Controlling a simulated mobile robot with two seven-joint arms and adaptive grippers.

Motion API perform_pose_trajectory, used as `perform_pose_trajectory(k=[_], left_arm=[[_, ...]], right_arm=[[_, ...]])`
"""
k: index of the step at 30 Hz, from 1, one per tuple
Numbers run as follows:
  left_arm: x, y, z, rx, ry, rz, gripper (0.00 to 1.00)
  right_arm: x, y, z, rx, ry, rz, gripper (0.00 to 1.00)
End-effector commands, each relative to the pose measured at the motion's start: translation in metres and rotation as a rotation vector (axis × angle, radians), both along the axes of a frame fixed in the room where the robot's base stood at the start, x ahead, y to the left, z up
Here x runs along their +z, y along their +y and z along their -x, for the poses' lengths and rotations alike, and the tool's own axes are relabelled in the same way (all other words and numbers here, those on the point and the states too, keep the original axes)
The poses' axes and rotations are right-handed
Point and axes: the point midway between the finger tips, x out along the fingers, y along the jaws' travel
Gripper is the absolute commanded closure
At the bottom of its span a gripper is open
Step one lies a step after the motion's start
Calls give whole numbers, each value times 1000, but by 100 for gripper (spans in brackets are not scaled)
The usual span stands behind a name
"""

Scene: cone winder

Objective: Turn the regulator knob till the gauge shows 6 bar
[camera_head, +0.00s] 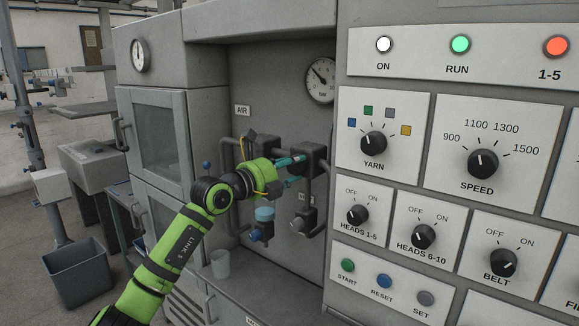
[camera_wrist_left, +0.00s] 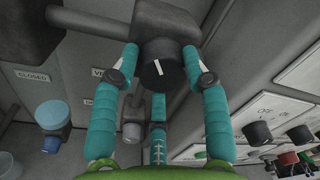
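The pressure gauge (camera_head: 320,80), a white round dial marked bar, is on the machine's back panel. Its needle points to the upper left; the numbers are too small to read surely. My left gripper (camera_head: 304,167) reaches to the dark regulator body (camera_head: 314,156) below the gauge. Its teal fingers (camera_wrist_left: 160,58) lie on both sides of the knob, close to its edges; whether they press on it cannot be told. My right gripper is not in view.
A control panel with a speed knob (camera_head: 483,163), a yarn knob (camera_head: 373,144) and several switches stands close on the right. A pale cup (camera_head: 220,263) stands on the ledge below.

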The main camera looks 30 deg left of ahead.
Motion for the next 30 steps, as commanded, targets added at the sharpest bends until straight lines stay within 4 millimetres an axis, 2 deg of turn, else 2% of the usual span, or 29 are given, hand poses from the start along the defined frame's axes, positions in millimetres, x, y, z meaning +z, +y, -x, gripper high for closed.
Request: perform_pose_trajectory(k=[30], left_arm=[[8, 3, 1, 7, -22, -57, 87]], right_arm=[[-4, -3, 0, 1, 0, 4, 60]])
